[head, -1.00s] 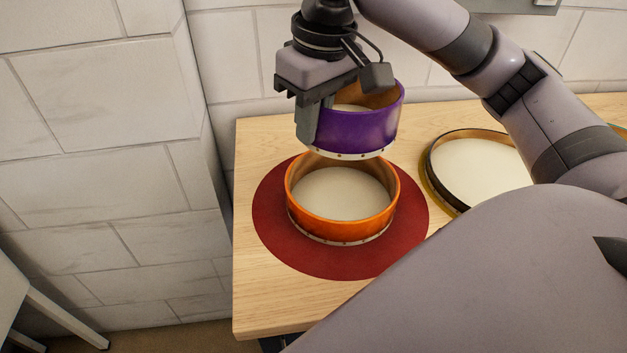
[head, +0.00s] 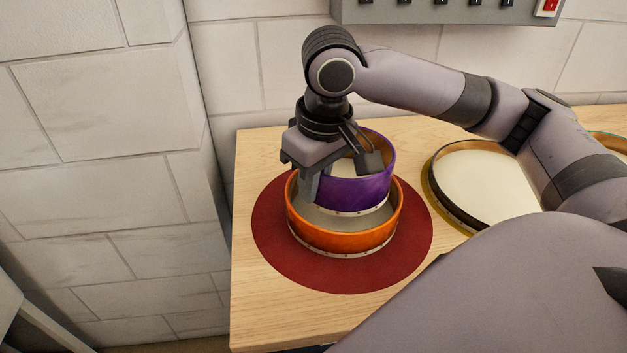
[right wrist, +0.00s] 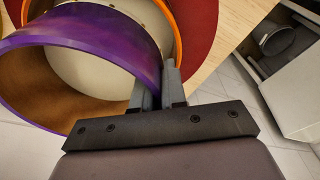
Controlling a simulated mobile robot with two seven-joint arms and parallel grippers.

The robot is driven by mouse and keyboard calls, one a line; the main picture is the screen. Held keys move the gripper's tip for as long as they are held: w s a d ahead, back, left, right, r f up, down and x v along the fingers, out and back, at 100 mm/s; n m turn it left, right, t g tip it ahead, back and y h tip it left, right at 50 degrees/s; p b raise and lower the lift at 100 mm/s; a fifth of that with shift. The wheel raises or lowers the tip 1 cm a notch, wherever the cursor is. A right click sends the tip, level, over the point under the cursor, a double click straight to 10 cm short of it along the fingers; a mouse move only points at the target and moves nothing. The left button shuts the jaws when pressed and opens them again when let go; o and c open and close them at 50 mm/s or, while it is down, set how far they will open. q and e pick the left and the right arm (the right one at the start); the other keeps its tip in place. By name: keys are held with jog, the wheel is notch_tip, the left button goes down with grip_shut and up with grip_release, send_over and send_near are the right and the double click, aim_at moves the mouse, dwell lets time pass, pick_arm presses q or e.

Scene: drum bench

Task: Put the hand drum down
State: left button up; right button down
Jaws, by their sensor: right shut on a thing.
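The purple hand drum (head: 358,190) is held by its rim in my right gripper (head: 316,184), which is shut on it. In the head view the purple drum is low over the orange drum (head: 345,241), partly within its rim. I cannot tell whether it touches the orange drum's pale skin. The orange drum stands on a round dark red mat (head: 272,234). In the right wrist view the purple drum (right wrist: 105,38) fills the upper left, with the gripper fingers (right wrist: 158,90) on its wall and the orange rim (right wrist: 165,18) behind. My left gripper is out of view.
A larger dark-rimmed drum with a pale skin (head: 481,185) lies to the right on the wooden bench (head: 259,310). Part of another drum shows at the far right edge. A grey switch box (head: 445,12) hangs on the white block wall behind.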

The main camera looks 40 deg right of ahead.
jog(key=shift+f, duration=0.4)
jog(key=shift+f, duration=0.1)
jog(key=c, duration=1.2)
grip_release()
jog(key=shift+r, duration=0.4)
jog(key=r+p, duration=0.1)
jog(key=r, duration=0.3)
jog(key=s+r, duration=0.1)
jog(key=r, duration=0.3)
jog(key=r+p, duration=0.1)
jog(key=r, duration=0.3)
jog(key=shift+s+r+p, duration=0.15)
jog(key=shift+s+p, duration=0.15)
jog(key=shift+s, duration=0.1)
